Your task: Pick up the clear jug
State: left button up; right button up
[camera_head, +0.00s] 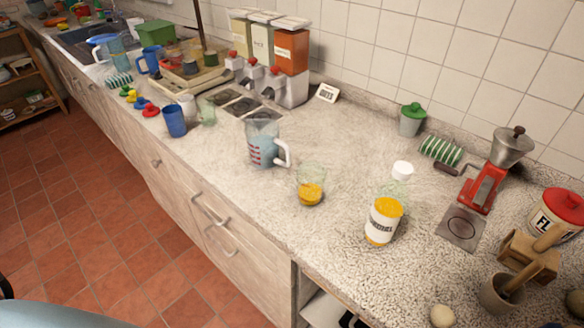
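The clear jug (262,145) stands upright on the speckled countertop (240,200), near its front edge and around the middle of the view. It has red markings on its side, a pale bluish lower part and a whitish handle that points to the right. Nothing covers it. Neither of my grippers shows in the head view, so I cannot see their position or state.
Right of the jug are a small glass with orange contents (310,193) and a white labelled container (384,222). Dispensers (278,80) stand behind it. A blue cup (173,121) is to its left.

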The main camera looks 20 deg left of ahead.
aim_at(262, 135)
jog(key=k, duration=0.5)
jog(key=u, duration=0.9)
jog(key=i, duration=0.7)
jog(key=z, duration=1.35)
